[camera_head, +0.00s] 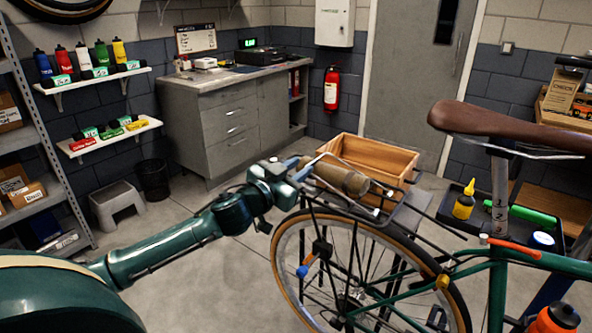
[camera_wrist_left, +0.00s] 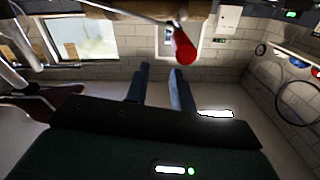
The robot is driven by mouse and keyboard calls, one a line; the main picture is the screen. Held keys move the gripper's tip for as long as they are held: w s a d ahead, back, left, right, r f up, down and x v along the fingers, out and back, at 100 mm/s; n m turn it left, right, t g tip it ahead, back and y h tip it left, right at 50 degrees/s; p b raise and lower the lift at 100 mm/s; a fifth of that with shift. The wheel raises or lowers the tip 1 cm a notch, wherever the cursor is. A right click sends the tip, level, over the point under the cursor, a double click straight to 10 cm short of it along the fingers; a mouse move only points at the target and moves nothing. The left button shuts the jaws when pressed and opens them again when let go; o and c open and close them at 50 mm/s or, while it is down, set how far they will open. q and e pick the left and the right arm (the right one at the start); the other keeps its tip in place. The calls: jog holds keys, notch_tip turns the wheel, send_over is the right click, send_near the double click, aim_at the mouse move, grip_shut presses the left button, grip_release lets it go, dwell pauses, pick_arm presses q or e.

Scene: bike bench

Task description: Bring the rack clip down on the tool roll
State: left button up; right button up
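The tool roll (camera_head: 343,178) is a brown-tan cylinder lying on the bike's rear rack (camera_head: 408,216), and its lower side shows at the top of the left wrist view (camera_wrist_left: 150,9). Thin metal wire of the rack clip (camera_head: 380,187) shows around the roll; its exact angle is hard to tell. In the wrist view, a metal rod with a red tip (camera_wrist_left: 183,46), apparently the clip's, hangs just beyond my fingers. My left gripper (camera_head: 297,168) is beside the roll's left end. Its two fingers (camera_wrist_left: 159,84) are apart, with nothing seen between them. My right gripper is out of view.
A wooden crate (camera_head: 372,158) stands behind the rack. The brown saddle (camera_head: 505,126) is to the right. A black tray (camera_head: 478,214) holds a yellow bottle (camera_head: 464,201) and a green item.

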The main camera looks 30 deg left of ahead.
pick_arm(q)
jog(key=shift+o, duration=1.1)
jog(key=shift+s+f, duration=0.1)
jog(key=s+a+b, duration=0.1)
jog(key=s+b, duration=0.1)
jog(key=s, duration=1.1)
